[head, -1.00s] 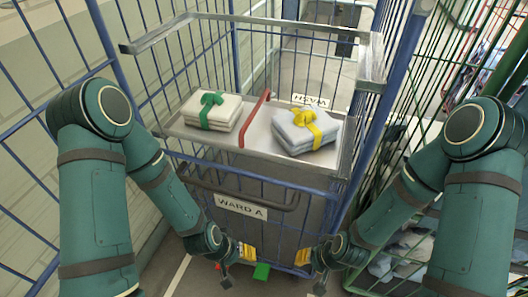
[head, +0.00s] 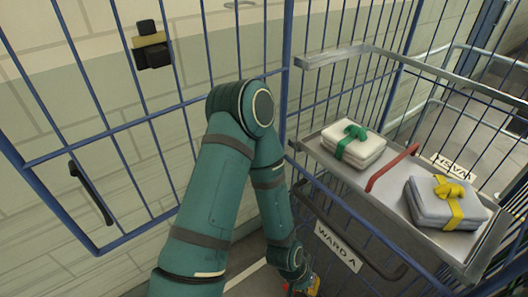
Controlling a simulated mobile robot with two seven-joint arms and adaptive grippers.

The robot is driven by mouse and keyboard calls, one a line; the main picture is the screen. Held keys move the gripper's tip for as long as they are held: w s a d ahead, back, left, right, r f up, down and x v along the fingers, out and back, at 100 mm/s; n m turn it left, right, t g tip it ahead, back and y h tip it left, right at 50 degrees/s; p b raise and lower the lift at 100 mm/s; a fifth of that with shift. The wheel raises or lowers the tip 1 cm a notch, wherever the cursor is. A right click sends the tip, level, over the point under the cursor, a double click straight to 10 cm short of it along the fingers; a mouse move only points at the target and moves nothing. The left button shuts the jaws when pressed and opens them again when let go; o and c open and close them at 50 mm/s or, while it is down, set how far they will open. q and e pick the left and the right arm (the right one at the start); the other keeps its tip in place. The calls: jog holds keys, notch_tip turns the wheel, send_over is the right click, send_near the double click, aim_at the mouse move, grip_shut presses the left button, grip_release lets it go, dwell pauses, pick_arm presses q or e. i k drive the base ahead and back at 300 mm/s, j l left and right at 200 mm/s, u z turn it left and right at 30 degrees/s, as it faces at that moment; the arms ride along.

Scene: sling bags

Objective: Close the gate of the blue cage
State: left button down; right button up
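The blue cage (head: 286,60) stands at the right of the head view. Its barred gate (head: 128,127) is swung open at the left, in front of the wall. The gate has a long black handle (head: 91,193) and a black latch block with a yellow band (head: 150,45). My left arm crosses in front of the gate's right part. Only a yellow bit of my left gripper (head: 312,285) shows at the bottom edge, by the cage's low front, away from the handle; its fingers are hidden. My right gripper is out of view.
A grey tray shelf (head: 395,200) in the cage holds a white bundle with a green ribbon (head: 354,144) and a grey-blue bundle with a yellow ribbon (head: 446,202), split by a red divider (head: 391,168). A "WARD A" sign (head: 338,246) hangs on the front.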

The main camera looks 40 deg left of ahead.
aim_at(156, 56)
jog(key=k+j+u, duration=0.15)
jog(key=k+j, duration=0.9)
jog(key=i+j+u, duration=0.15)
jog(key=j+u, duration=0.15)
jog(key=i+j+u, duration=0.15)
jog(key=j+u, duration=0.15)
